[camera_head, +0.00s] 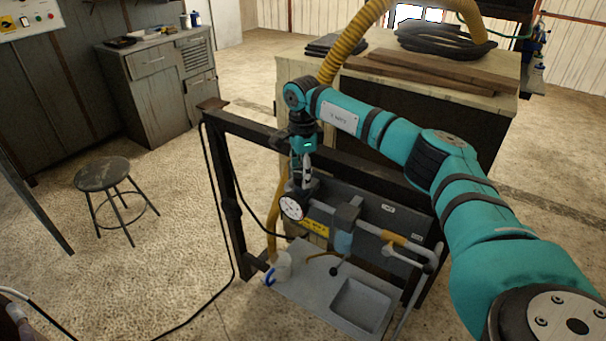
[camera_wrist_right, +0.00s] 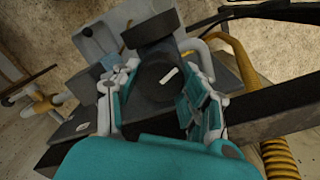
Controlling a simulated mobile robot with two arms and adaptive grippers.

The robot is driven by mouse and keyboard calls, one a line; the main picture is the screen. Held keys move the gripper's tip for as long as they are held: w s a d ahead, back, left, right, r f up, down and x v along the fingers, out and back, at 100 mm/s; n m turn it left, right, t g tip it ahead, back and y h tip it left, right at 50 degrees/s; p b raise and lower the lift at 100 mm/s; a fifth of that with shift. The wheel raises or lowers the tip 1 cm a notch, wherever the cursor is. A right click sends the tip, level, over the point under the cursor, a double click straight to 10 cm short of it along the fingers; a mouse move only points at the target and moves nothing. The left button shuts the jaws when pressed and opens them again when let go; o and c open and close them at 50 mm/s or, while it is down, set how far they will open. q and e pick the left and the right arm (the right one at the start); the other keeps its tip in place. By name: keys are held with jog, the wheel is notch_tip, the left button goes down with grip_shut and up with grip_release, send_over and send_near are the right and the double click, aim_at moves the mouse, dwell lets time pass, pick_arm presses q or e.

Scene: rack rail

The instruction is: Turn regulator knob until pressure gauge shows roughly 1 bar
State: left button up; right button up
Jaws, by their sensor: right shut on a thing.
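The pressure gauge (camera_head: 291,208) is a round white dial with some red, low on the front of the regulator; its needle is too small to read. My right gripper (camera_head: 302,172) reaches down from above onto the regulator, just above the gauge. In the right wrist view, my right gripper (camera_wrist_right: 160,88) has its fingers on both sides of the dark regulator knob (camera_wrist_right: 155,72), shut on it. A white mark shows on the knob's top. The gauge's dark housing (camera_wrist_right: 146,27) sticks out beside the knob.
Below are a grey panel (camera_head: 320,284) with a square recess, a white bottle (camera_head: 281,267) and pipes (camera_head: 400,243). A workbench (camera_head: 440,65) with planks and a coiled hose stands behind. A stool (camera_head: 103,175) stands left.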

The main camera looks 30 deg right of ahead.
jog(key=shift+w+r+n, duration=0.1)
jog(key=shift+n, duration=0.4)
jog(key=o, duration=1.2)
notch_tip(320, 180, up, 12)
jog(key=shift+w+d+f, duration=0.1)
